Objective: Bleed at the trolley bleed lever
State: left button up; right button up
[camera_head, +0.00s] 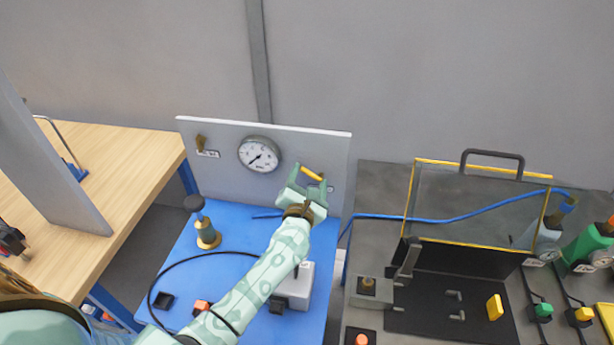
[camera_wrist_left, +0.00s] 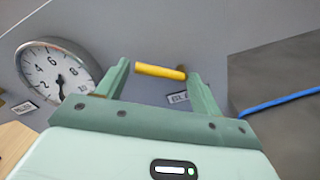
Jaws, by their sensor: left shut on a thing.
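The bleed lever is a short yellow handle (camera_head: 312,173) on the upright grey panel (camera_head: 225,150), right of the round gauge. It also shows in the left wrist view (camera_wrist_left: 160,71), spanning between my fingers, with a partly hidden label below it. My left gripper (camera_head: 314,180) is shut on the yellow lever at the panel. In the left wrist view the left gripper (camera_wrist_left: 160,80) has a finger at each end of the lever. The white gauge (camera_head: 258,154) has a dark needle and also shows in the left wrist view (camera_wrist_left: 58,70). My right gripper is not in view.
A brass valve (camera_head: 201,142) sits at the panel's upper left. A brass fitting with a black knob (camera_head: 207,232) stands on the blue bench top (camera_head: 232,222). A black hose curves across the bench. A clear guard with yellow edges (camera_head: 470,205) stands at right.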

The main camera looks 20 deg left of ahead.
pick_arm(q)
jog(key=m+p, duration=0.1)
jog(key=r+m+p, duration=0.1)
jog(key=m, duration=0.1)
jog(key=shift+d+r+m, duration=0.1)
jog(key=shift+d+m, duration=0.2)
jog(key=shift+d, duration=0.05)
jog(key=m+p, duration=0.2)
jog(key=shift+w+d+r+m, duration=0.15)
jog(key=shift+d+m, duration=0.1)
jog(key=shift+m, duration=0.15)
jog(key=shift+d+m+p, duration=0.25)
jog(key=shift+m+p, duration=0.2)
jog(key=shift+m, duration=0.35)
jog(key=shift+w+d+m+p, duration=0.1)
jog(key=shift+d+m+p, duration=0.15)
jog(key=shift+m, duration=0.55)
jog(key=shift+w+d+m+p, duration=0.1)
jog(key=shift+m+p, duration=0.25)
jog(key=shift+m, duration=0.45)
jog(key=o, duration=1)
jog(key=shift+d, duration=0.1)
